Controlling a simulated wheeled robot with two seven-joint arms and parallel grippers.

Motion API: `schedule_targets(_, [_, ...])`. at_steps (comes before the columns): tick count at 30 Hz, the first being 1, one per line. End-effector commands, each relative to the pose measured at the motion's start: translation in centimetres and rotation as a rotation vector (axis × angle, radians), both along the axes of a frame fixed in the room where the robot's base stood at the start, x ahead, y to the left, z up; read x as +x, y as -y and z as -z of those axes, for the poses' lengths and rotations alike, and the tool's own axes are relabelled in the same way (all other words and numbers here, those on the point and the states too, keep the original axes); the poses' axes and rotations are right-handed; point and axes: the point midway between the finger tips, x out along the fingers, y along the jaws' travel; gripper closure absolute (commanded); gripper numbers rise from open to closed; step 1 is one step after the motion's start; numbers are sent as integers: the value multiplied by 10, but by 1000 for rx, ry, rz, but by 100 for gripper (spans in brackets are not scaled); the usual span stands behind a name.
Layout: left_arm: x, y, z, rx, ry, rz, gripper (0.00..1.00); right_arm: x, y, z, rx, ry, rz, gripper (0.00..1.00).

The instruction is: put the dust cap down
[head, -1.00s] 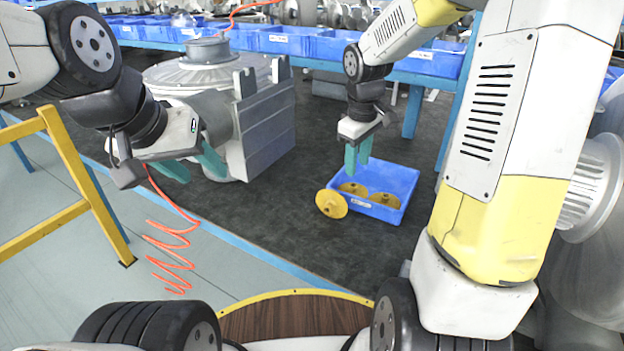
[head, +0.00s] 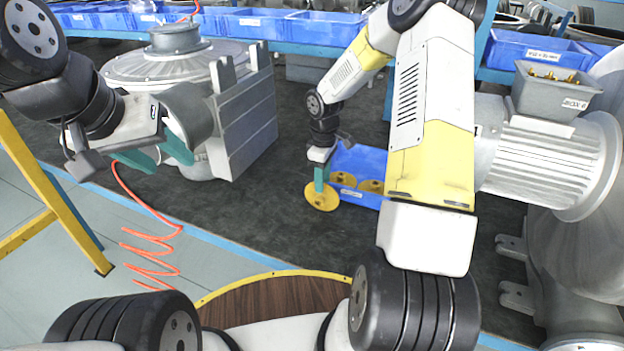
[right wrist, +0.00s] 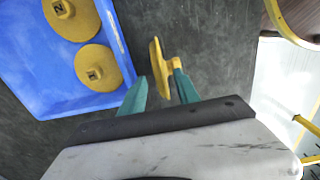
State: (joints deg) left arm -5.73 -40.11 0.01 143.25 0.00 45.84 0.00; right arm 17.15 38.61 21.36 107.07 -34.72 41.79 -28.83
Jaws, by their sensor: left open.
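A yellow dust cap (head: 322,197) stands upright or tilted on its rim on the dark floor, just outside the left end of a blue bin (head: 360,198). In the right wrist view this cap (right wrist: 157,68) appears nearly edge-on with its knob toward the right finger. My right gripper (right wrist: 160,86) points down over the cap. Its teal fingers are apart on either side of the cap, with a gap showing at the left finger. Whether the right finger touches the knob is unclear. My left gripper (head: 160,152) is open and empty at the left.
Two yellow caps lie in the blue bin, which also shows in the right wrist view (right wrist: 40,85). A large grey blower housing (head: 245,125) stands left of it. An orange coiled hose (head: 150,250) hangs at the left. Dark floor between housing and bin is clear.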

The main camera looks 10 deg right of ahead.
Motion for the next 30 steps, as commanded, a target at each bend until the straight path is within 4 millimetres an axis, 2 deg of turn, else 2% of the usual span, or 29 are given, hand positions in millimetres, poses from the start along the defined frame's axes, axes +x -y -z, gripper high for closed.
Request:
schedule_targets(3, [0, 0, 0, 0, 0, 0, 51, -1, 0, 15, 0, -1, -1, 62])
schedule_targets(10, [0, 0, 0, 0, 0, 0, 51, 0, 0, 16, -1, 1, 1, 64])
schedule_targets(15, [0, 0, 0, 0, 0, 0, 51, 0, 0, 16, -1, 1, 1, 97])
schedule_targets(16, [0, 0, 0, 0, 0, 0, 51, 0, 0, 16, -1, 1, 1, 100])
schedule_targets(30, [0, 0, 0, 0, 0, 0, 51, 0, 0, 16, 0, 1, 1, 100])
